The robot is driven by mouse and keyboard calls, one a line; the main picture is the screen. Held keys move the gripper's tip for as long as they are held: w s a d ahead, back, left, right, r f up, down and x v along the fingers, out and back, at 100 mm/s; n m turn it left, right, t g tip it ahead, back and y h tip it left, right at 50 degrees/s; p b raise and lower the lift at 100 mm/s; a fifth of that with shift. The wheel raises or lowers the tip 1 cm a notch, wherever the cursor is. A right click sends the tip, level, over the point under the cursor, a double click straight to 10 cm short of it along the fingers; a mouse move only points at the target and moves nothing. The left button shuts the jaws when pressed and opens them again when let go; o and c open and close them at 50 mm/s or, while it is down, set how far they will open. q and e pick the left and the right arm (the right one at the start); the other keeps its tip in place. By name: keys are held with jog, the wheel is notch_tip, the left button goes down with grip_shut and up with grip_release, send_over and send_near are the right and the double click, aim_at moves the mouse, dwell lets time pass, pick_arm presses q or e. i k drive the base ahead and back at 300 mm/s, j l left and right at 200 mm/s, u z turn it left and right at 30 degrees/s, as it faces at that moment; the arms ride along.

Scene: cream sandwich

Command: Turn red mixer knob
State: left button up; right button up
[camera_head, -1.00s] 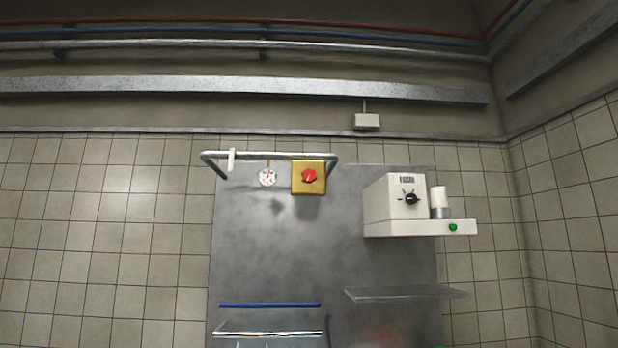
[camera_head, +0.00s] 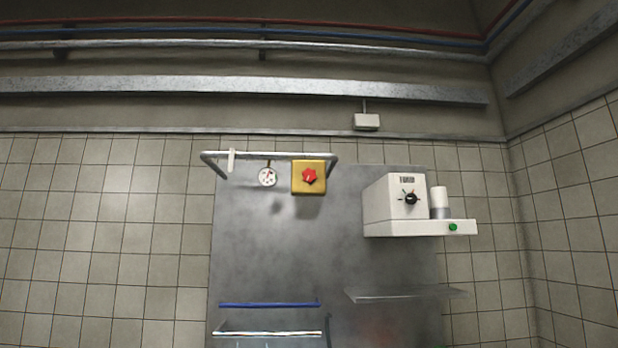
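The red knob (camera_head: 310,176) sits on the front of a yellow box (camera_head: 309,190), which hangs at the right end of a metal rail (camera_head: 270,155) on the wall panel. A white machine (camera_head: 395,208) with a black knob (camera_head: 411,199) and a green button (camera_head: 453,227) stands out from the panel to the right. I cannot tell from this view which part is the mixer. Neither of my grippers is in view.
A round dial (camera_head: 267,177) and a white strip (camera_head: 231,160) hang from the rail left of the yellow box. Below are a blue bar (camera_head: 269,304), a metal rack edge (camera_head: 268,333) and a thin shelf (camera_head: 405,293). The space before the panel looks clear.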

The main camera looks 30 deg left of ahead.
aim_at(309, 175)
jog(key=i+u, duration=0.1)
jog(key=u, duration=0.25)
jog(key=i+l+u, duration=0.1)
jog(key=u, duration=0.25)
